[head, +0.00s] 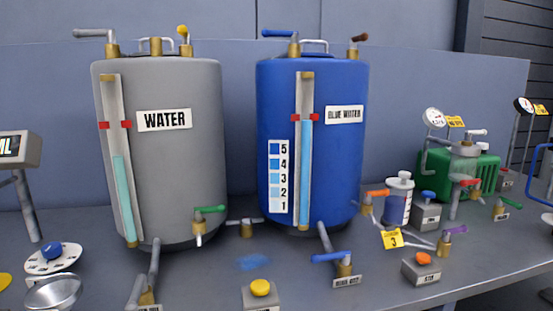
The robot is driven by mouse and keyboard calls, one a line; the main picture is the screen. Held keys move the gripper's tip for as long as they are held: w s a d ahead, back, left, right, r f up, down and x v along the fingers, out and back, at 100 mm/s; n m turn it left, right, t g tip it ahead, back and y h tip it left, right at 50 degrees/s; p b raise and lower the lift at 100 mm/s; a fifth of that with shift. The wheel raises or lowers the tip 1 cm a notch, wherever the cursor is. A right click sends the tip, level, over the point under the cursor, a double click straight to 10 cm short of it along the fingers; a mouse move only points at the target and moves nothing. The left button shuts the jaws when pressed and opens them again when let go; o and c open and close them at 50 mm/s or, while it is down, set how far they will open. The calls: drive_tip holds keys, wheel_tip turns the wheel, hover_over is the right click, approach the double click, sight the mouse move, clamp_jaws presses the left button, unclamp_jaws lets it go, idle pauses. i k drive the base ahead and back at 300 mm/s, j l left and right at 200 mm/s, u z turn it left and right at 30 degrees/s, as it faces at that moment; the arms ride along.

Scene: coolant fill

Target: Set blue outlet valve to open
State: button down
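The blue tank (262,110), labelled as blue water, stands in the middle of the bench. A pipe (325,238) runs from its base towards the front. At the pipe's end is a brass valve (345,266) with a blue lever handle (328,257). The lever lies roughly level and points left from the valve body. A small label plate (347,281) sits in front of it; its text is too small to read. Whether the valve is open or closed is not clear. My gripper is not in view.
A grey WATER tank (195,85) with a green-handled tap (209,209) stands left. A yellow button box (261,294) sits left of the blue lever, and an orange button box (422,267) right. A yellow tag (392,239) lies behind right.

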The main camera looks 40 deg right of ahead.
sight(344, 256)
drive_tip(key=z, duration=1.6)
